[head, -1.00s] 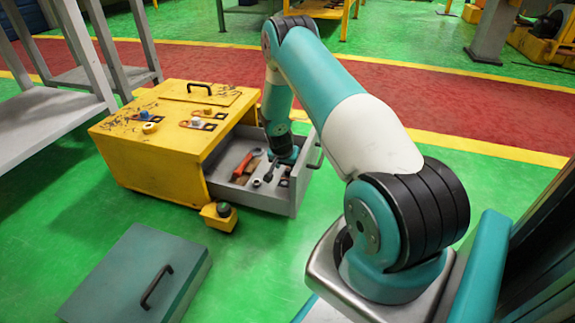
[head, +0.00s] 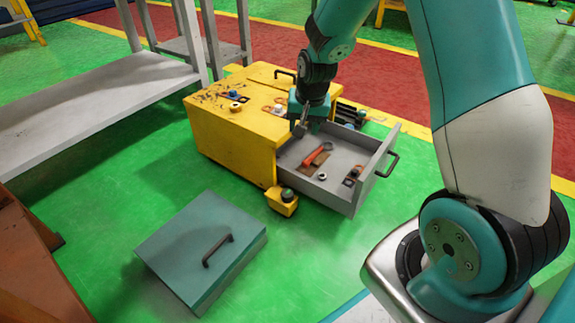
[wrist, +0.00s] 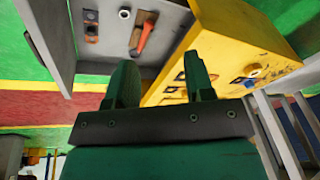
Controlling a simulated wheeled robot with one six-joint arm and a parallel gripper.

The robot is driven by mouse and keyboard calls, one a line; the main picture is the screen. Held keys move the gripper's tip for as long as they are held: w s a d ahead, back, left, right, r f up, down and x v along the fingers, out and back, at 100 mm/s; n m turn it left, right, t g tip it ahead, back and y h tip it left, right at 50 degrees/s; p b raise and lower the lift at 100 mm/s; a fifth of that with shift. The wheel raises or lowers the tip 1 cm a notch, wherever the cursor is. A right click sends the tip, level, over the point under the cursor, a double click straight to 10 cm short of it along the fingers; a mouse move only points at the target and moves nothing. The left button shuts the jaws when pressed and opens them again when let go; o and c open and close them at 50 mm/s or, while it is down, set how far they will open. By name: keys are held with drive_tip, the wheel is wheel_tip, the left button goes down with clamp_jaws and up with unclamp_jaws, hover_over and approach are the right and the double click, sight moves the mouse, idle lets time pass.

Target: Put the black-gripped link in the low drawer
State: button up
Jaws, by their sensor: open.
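The grey low drawer (head: 366,185) stands pulled out of the yellow cabinet (head: 235,140). In it lie an orange-red handled piece (head: 317,156) on a brown patch, a small pale ring (head: 322,176) and a small dark-and-orange piece (head: 351,176). The wrist view also shows the drawer (wrist: 50,45) and the orange-red piece (wrist: 147,35). I cannot pick out a black-gripped link with certainty. My gripper (head: 301,130) hangs over the drawer's inner end, close to the cabinet's front. In the wrist view my gripper's fingers (wrist: 158,85) are apart with nothing visible between them.
A blue knob (head: 233,94) and a pale ring (head: 235,106) are on the cabinet top. Dark pieces (head: 350,113) show behind the drawer. A small yellow block (head: 282,202) and a teal lidded box (head: 205,250) are on the green floor. A grey bench (head: 95,105) stands left.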

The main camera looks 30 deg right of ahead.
drive_tip(key=s+a+r+n+g+y, duration=0.1)
drive_tip(key=s+a+r+n+y, duration=0.2)
drive_tip(key=s+a+r+n, duration=0.85)
drive_tip(key=s+a+r+n+g, duration=0.1)
drive_tip(key=s+a+r, duration=0.2)
drive_tip(key=s+a, duration=0.2)
drive_tip(key=s+a+r+n+y, duration=0.1)
drive_tip(key=s+a, duration=0.4)
drive_tip(key=s, duration=0.5)
drive_tip(key=shift+a+r+n+g+y, duration=0.15)
drive_tip(key=shift+r+n+g+y, duration=0.2)
drive_tip(key=shift+r, duration=0.55)
